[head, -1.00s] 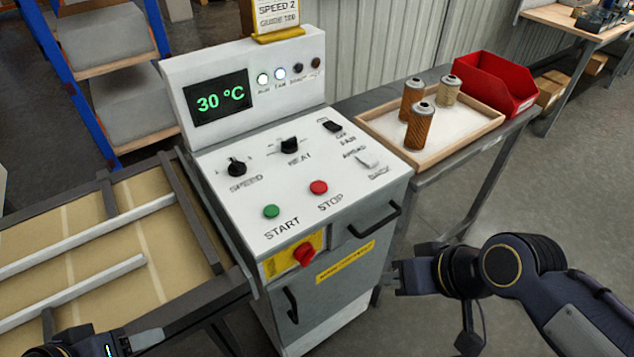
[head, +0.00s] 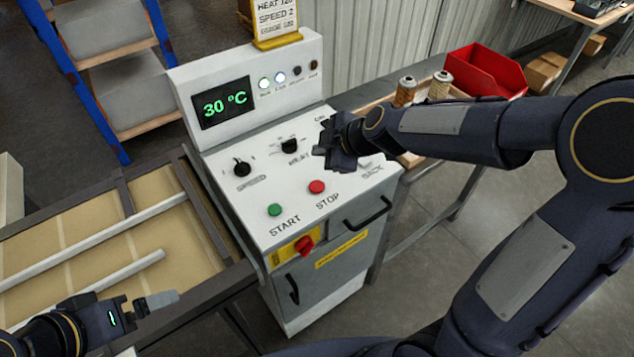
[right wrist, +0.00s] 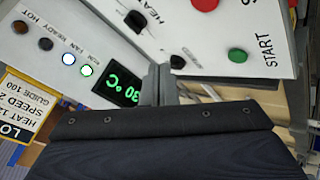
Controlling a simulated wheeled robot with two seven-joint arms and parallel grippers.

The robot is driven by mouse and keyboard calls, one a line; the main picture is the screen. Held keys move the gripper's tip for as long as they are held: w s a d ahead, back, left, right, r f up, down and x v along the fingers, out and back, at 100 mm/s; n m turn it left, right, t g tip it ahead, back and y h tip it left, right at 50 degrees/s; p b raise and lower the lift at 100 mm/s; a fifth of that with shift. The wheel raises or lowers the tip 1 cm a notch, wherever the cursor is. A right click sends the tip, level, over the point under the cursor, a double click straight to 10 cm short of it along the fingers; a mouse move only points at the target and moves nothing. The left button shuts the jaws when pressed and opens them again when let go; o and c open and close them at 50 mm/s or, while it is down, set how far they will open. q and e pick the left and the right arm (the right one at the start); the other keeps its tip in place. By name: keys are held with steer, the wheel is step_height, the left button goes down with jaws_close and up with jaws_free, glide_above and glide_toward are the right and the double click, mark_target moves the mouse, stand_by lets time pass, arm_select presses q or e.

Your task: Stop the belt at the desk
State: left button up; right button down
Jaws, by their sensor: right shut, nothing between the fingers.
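The control desk (head: 225,185) stands in the middle of the head view. Its red STOP button (head: 317,187) is uncovered, to the right of the green START button (head: 275,210). My right gripper (head: 322,152) is shut and empty above the panel, close to the HEAT knob (head: 289,146) and behind the STOP button. In the right wrist view its fingers (right wrist: 158,82) are together, and the STOP button (right wrist: 206,4) is cut by the top edge. My left gripper (head: 165,300) is over the belt (head: 100,215) at lower left. Whether it is open is unclear.
The display (head: 224,103) reads 30 °C, with two lamps lit beside it. A wooden tray with cartridges (head: 405,92) and a red bin (head: 485,72) stand to the right, partly behind my arm.

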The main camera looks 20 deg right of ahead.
steer(key=b, duration=0.7)
glide_above(321, 188)
step_height(321, 188, down, 8)
steer(key=shift+r, duration=0.1)
steer(key=shift+f+b, duration=0.35)
steer(key=shift+f, duration=0.15)
steer(key=shift+f, duration=0.1)
stand_by(1.3)
steer(key=shift+f+b, duration=0.3)
steer(key=shift+b, duration=0.3)
steer(key=shift+f+b, duration=0.45)
steer(key=shift+b, duration=0.1)
stand_by(0.5)
steer(key=shift+r, duration=0.1)
steer(key=shift+r+p, duration=0.6)
steer(key=shift+r, duration=0.15)
